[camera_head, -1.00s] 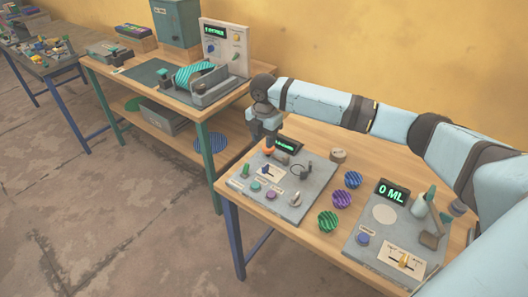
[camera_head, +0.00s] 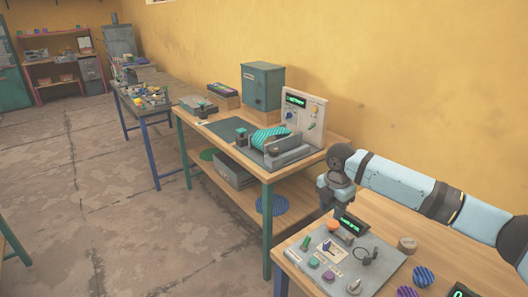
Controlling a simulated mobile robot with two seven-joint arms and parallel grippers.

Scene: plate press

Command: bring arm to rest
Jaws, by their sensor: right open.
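My right arm (camera_head: 400,186) comes in from the right, and its dark gripper (camera_head: 336,202) points down over the back left part of a grey control panel (camera_head: 318,249). The gripper is open and I see nothing in it. Its fingertips are a little above an orange knob (camera_head: 333,226), apart from it as far as I can tell. My left gripper is not in view.
The panel has a small green display (camera_head: 351,225) and several knobs. Striped balls (camera_head: 423,276) and a round wooden piece (camera_head: 407,244) lie to its right. Behind stands a table with a press (camera_head: 285,150) and a teal cabinet (camera_head: 262,86). The floor at left is clear.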

